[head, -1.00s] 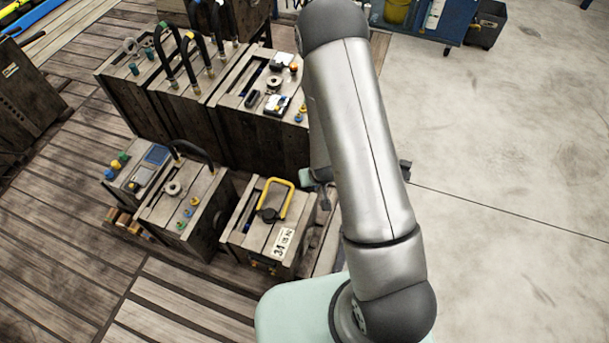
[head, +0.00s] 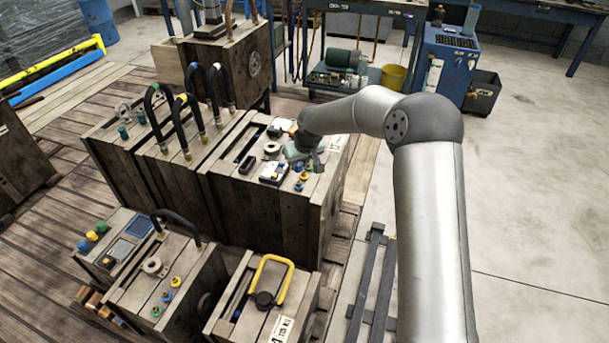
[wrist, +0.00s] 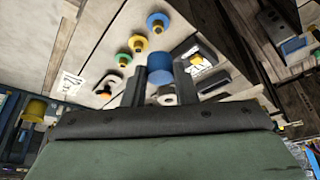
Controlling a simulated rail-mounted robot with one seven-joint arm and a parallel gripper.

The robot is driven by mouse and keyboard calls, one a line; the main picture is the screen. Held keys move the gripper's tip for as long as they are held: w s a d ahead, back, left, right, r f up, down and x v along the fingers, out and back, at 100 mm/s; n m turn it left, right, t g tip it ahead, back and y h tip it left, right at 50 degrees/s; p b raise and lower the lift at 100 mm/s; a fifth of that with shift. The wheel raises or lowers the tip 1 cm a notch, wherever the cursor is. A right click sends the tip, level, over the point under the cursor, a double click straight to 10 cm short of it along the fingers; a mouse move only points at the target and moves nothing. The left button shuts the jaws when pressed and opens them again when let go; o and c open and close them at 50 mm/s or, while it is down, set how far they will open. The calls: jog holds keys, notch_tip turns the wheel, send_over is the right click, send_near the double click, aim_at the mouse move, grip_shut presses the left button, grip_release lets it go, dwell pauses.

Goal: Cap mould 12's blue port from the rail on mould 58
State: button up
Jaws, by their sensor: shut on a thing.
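My gripper (wrist: 160,88) is shut on a blue cap (wrist: 160,65), a solid blue cylinder between the two dark fingers in the wrist view. The blue port (wrist: 158,22), a blue ring around a brass fitting, lies beyond the cap, apart from it. In the head view my gripper (head: 306,160) is above the top of the right-hand mould in the back row (head: 268,220); its label (head: 337,144) seems to start with 12. The cap is too small to make out there. I cannot tell which mould is 58.
Beside the blue port are a yellow port (wrist: 138,42), a green-ringed port (wrist: 124,60) and an orange part (wrist: 103,92). Tall black hoses (head: 183,120) stand to the left. A front mould has a yellow handle (head: 268,262). Floor at the right is open.

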aim_at(299, 182)
jog(key=shift+f+b, duration=1.35)
jog(key=shift+f, duration=1.05)
jog(key=shift+f+b, duration=0.8)
jog(key=shift+f, duration=0.2)
dwell(0.4)
jog(key=o, duration=1)
jog(key=shift+s+r, duration=0.1)
